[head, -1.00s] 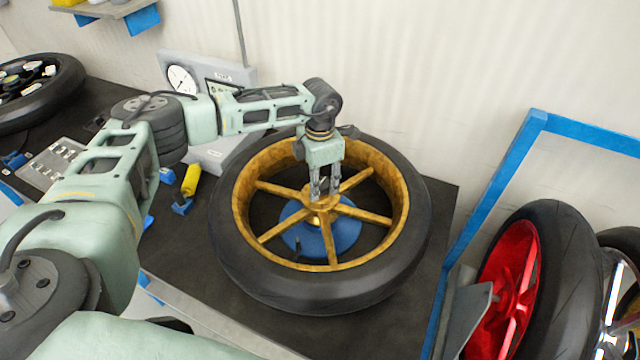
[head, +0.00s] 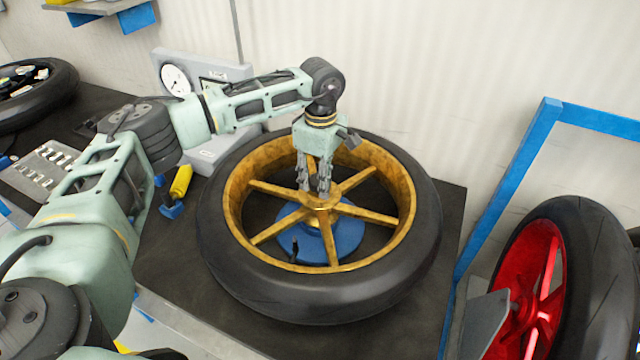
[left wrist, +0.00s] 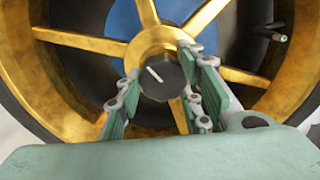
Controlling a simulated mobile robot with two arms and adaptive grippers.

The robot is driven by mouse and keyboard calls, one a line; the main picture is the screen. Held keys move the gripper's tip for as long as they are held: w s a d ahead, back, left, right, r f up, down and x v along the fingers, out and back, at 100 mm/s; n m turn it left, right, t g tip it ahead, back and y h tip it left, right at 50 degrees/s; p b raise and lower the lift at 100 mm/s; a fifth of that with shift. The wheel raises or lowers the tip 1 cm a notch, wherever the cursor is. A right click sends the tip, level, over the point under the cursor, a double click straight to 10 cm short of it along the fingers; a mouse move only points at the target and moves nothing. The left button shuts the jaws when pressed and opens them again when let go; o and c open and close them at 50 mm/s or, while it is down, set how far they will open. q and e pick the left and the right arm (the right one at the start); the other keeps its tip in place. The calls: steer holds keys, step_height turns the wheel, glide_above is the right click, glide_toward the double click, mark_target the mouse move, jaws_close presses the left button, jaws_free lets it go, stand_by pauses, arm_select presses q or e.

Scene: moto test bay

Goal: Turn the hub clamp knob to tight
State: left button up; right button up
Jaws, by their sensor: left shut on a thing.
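The hub clamp knob (left wrist: 162,80) is dark with a white line on its face, and sits at the middle of the gold wheel's hub. In the left wrist view the line slants from upper left to lower right. My left gripper (head: 314,190) points down at the hub, its fingers on both sides of the knob and shut on it. The fingers also show in the left wrist view (left wrist: 160,95). In the head view the knob is mostly hidden by the fingers. The gold wheel (head: 380,222) lies flat above a blue round base (head: 345,236). My right gripper is not in view.
A grey box with a dial (head: 174,80) stands behind the wheel at left. A yellow-handled tool (head: 181,181) lies left of the tyre. A blue frame (head: 500,195) and a red wheel (head: 528,285) stand at right. Another wheel (head: 65,82) lies at far left.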

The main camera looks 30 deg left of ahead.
arm_select(q)
steer(key=m+b, duration=0.2)
steer(key=m, duration=0.1)
steer(key=m+b, duration=0.1)
steer(key=m, duration=0.1)
steer(key=shift+w+r, duration=0.15)
steer(key=shift+w, duration=0.1)
steer(key=m+b, duration=0.1)
steer(key=m, duration=0.2)
steer(key=shift+d+m, duration=0.1)
steer(key=shift+m, duration=0.3)
steer(key=shift+s+r+m+b, duration=0.1)
steer(key=shift+m+b, duration=0.35)
steer(key=shift+m, duration=0.75)
steer(key=shift+d, duration=0.1)
steer(key=shift+m, duration=0.3)
steer(key=o, duration=1)
steer(key=shift+o, duration=0.5)
steer(key=shift+d, duration=0.1)
